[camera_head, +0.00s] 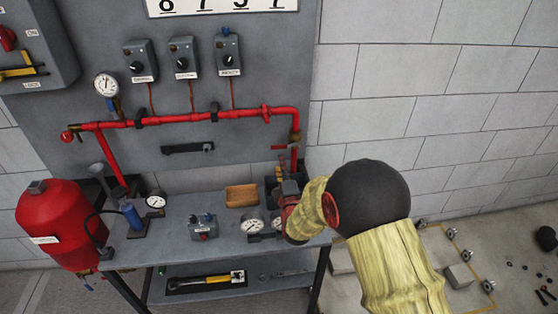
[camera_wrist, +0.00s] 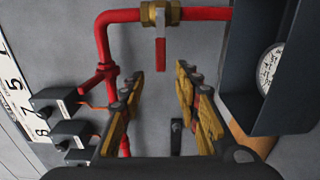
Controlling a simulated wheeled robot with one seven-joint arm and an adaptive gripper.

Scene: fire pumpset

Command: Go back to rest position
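My gripper (camera_wrist: 160,74) is open in the wrist view, its two yellow-brown fingers apart with no object held between them. A red lever (camera_wrist: 160,52) hangs from a brass valve (camera_wrist: 160,13) beyond the fingertips; I see no contact. In the head view my yellow-sleeved arm with its black round joint reaches over the right end of the workbench (camera_head: 170,235).
A red pipe (camera_head: 200,115) runs along the grey panel under several control boxes (camera_head: 184,60). A red tank (camera_head: 58,225) stands at left. Gauges (camera_head: 252,225) and a wooden tray (camera_head: 241,196) sit on the bench. Small parts (camera_head: 460,275) lie on the right floor.

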